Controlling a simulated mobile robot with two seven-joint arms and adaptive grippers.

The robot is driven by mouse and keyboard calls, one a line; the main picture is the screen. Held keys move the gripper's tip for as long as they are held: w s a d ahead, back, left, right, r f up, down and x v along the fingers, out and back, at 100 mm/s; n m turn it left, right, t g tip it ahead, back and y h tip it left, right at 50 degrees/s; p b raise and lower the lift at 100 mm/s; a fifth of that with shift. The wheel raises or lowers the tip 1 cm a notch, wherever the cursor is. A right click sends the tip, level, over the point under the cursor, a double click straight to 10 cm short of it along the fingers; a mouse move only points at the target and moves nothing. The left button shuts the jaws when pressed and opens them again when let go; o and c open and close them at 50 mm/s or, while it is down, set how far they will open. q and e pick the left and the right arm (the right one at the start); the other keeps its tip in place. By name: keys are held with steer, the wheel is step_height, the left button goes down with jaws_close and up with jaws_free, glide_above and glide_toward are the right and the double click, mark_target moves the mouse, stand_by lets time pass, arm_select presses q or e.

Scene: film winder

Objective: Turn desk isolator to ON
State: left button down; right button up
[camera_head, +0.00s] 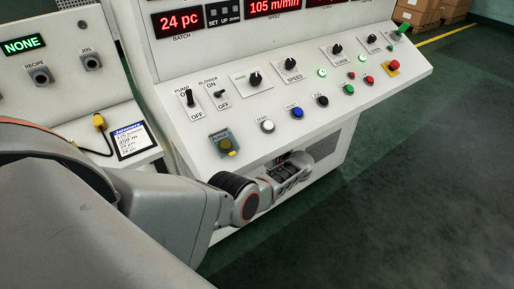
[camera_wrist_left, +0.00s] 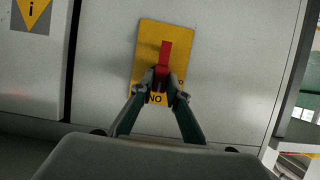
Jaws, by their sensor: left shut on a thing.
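The desk isolator shows in the left wrist view as a yellow plate (camera_wrist_left: 147,55) on a pale panel, with a red handle (camera_wrist_left: 166,52) standing out from it. The handle lies along the picture's vertical, leaning slightly. Dark letters, seen as "NO" from this camera, sit at the plate's lower edge by the fingers. My left gripper (camera_wrist_left: 162,84) is shut on the lower part of the red handle. In the head view my left gripper (camera_head: 288,172) is at the front panel below the sloping desk, and the isolator is mostly hidden there. My right gripper is not in view.
Above the gripper, the sloping desk (camera_head: 345,100) carries several knobs, lamps and buttons, including a red button (camera_head: 391,67) at right. A side console (camera_head: 55,100) with a label card (camera_head: 133,139) stands at left. The dark floor (camera_head: 420,190) at right is clear.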

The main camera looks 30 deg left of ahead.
arm_select(q)
steer(key=c, duration=2)
jaws_free()
steer(key=shift+o, duration=0.2)
